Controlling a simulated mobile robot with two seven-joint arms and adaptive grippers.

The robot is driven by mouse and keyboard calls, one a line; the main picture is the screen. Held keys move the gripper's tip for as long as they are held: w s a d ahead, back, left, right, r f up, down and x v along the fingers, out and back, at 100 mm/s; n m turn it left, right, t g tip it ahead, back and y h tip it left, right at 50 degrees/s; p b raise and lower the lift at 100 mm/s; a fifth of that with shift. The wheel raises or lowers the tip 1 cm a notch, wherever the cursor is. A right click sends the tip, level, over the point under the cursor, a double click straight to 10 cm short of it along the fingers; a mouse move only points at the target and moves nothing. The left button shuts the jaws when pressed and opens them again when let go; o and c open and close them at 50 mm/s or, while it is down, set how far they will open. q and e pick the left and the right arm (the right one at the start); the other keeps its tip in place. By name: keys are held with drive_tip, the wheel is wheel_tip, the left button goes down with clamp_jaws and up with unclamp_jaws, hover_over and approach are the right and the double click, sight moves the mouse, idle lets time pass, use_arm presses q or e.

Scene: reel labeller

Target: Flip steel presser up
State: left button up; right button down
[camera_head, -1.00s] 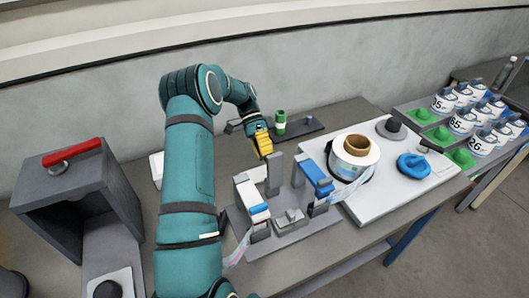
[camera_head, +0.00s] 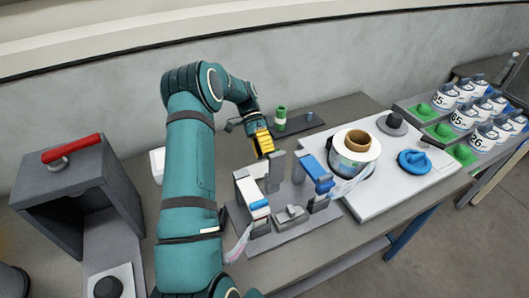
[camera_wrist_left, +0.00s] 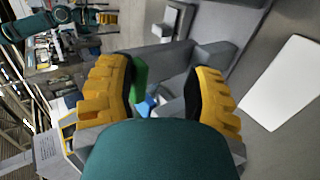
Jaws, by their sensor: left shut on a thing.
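The reel labeller's grey base (camera_head: 292,234) stands mid-table, with the steel presser (camera_head: 275,173) showing as an upright grey bar at its back. My left gripper (camera_head: 264,143), with yellow fingers, is at the upper end of this bar. In the left wrist view its fingers (camera_wrist_left: 163,88) stand apart with a grey bar (camera_wrist_left: 165,57) across the gap, and I take it as shut on the presser. The exact contact is hard to see. The label reel (camera_head: 355,156) sits to the right on a white board. My right gripper is not in view.
A grey housing with a red handle (camera_head: 72,148) stands at the left. A green cylinder (camera_head: 280,118) is on a dark stand behind the gripper. A blue ring (camera_head: 414,162) lies on the white board (camera_head: 385,190). Trays with several labelled containers (camera_head: 463,118) are at the right.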

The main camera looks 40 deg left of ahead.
use_arm(q)
drive_tip(key=v, duration=0.7)
drive_tip(key=shift+a+r, duration=0.15)
idle(0.4)
